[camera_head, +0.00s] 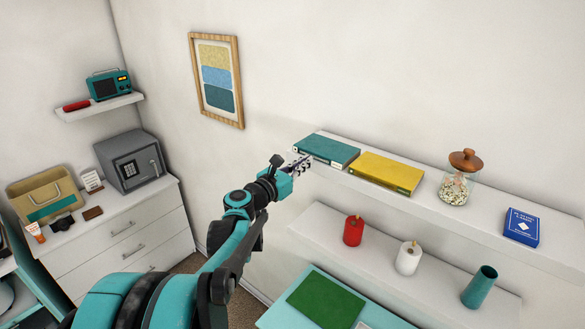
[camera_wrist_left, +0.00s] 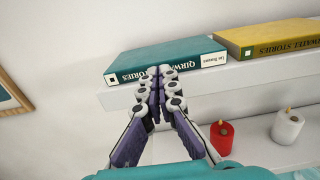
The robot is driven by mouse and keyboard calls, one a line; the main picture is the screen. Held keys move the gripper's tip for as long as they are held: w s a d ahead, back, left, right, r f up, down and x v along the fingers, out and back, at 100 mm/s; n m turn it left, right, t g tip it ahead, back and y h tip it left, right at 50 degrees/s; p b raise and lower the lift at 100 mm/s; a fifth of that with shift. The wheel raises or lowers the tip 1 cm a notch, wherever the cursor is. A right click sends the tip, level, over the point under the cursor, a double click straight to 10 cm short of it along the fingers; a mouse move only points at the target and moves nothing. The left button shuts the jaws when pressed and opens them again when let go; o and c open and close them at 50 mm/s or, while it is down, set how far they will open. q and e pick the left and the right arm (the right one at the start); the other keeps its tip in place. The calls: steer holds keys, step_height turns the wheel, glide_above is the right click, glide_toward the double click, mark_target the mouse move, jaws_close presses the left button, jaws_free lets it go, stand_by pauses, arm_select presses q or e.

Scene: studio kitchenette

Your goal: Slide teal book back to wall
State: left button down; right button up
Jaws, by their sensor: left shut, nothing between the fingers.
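The teal book (camera_head: 327,150) lies flat at the left end of the upper white shelf (camera_head: 440,205), its spine facing out. It also shows in the left wrist view (camera_wrist_left: 165,56). My left gripper (camera_head: 302,164) is shut and empty, its fingertips at the front of the teal book's spine. In the left wrist view the closed fingers (camera_wrist_left: 158,72) overlap the spine lettering; I cannot tell whether they touch it. The gap between the book's back edge and the wall is hard to judge. My right gripper is not in view.
A yellow book (camera_head: 386,172) lies just right of the teal book. A glass jar (camera_head: 458,185) and blue card box (camera_head: 521,227) stand farther right. The lower shelf (camera_head: 380,255) holds a red candle (camera_head: 353,231), white candle (camera_head: 407,258) and teal cup (camera_head: 480,287).

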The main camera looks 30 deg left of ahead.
mark_target(322, 150)
arm_select(q)
steer(key=shift+w+d, duration=0.1)
steer(key=shift+w, duration=1)
steer(key=shift+w+d, duration=0.1)
steer(key=shift+w, duration=0.15)
steer(key=w, duration=0.3)
steer(key=w+b, duration=0.1)
steer(key=w, duration=0.2)
steer(key=shift+w+d+f+b, duration=0.1)
steer(key=shift+w+d+b, duration=0.1)
steer(key=shift+b, duration=0.1)
steer(key=shift+s, duration=0.25)
